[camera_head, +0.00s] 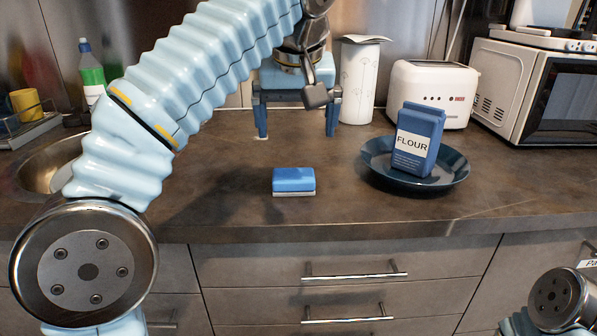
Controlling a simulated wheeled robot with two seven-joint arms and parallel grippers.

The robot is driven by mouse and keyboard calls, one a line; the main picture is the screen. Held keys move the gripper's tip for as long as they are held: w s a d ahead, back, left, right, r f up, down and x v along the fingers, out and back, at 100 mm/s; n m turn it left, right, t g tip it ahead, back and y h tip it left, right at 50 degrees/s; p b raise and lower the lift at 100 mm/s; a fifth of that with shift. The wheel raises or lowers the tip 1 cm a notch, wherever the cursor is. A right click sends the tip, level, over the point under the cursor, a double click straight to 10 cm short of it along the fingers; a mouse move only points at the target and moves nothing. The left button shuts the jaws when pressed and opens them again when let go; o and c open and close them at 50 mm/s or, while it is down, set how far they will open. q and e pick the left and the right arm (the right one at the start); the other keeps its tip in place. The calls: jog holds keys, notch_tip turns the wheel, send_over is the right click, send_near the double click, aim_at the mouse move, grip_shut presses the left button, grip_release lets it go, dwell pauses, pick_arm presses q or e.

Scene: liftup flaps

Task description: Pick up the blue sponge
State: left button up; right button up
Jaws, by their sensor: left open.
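The blue sponge (294,180) lies flat on the brown countertop (240,215), close to its front edge. It has a blue top and a pale underside. My left gripper (297,128) is behind and above the sponge, pointing down with its two blue fingers wide apart. It is open and empty, and apart from the sponge. My left arm comes in from the left and arches over the counter. My right gripper is not in view; only a part of my right arm shows at the bottom right corner.
A dark blue plate (452,172) holding a blue flour package (416,140) stands right of the sponge. A toaster (432,93), a paper roll (360,80) and a microwave (555,95) stand behind. A sink (38,172) is at left. Counter around the sponge is clear.

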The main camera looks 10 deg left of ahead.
aim_at(294, 173)
pick_arm(q)
jog(key=x, duration=1.3)
jog(key=shift+a, duration=0.3)
jog(key=shift+s, duration=0.1)
jog(key=c, duration=0.8)
jog(key=shift+o, duration=0.2)
jog(key=shift+r, duration=0.15)
